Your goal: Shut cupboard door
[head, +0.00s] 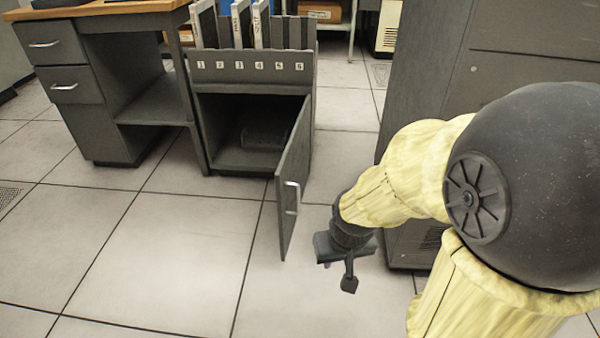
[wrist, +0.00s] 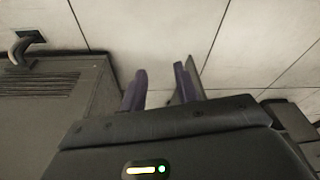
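The grey cupboard (head: 250,70) stands left of centre in the head view, under a rack numbered 1 to 6. Its door (head: 292,175) is hinged on the right side and stands wide open, swung out towards me. A pale handle (head: 292,197) is on the door's face. The inside is dark and holds a dark box-like object (head: 264,137). My gripper (head: 339,276) is low over the floor, right of the door and apart from it. In the wrist view the two purple-dark fingers (wrist: 160,92) are spread, with only floor between them.
A desk with drawers (head: 62,92) stands left of the cupboard. A tall dark cabinet (head: 425,75) stands close on the right, beside my arm. The wrist view shows a grey vented unit (wrist: 55,95) at left. The tiled floor (head: 170,250) in front of the cupboard is clear.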

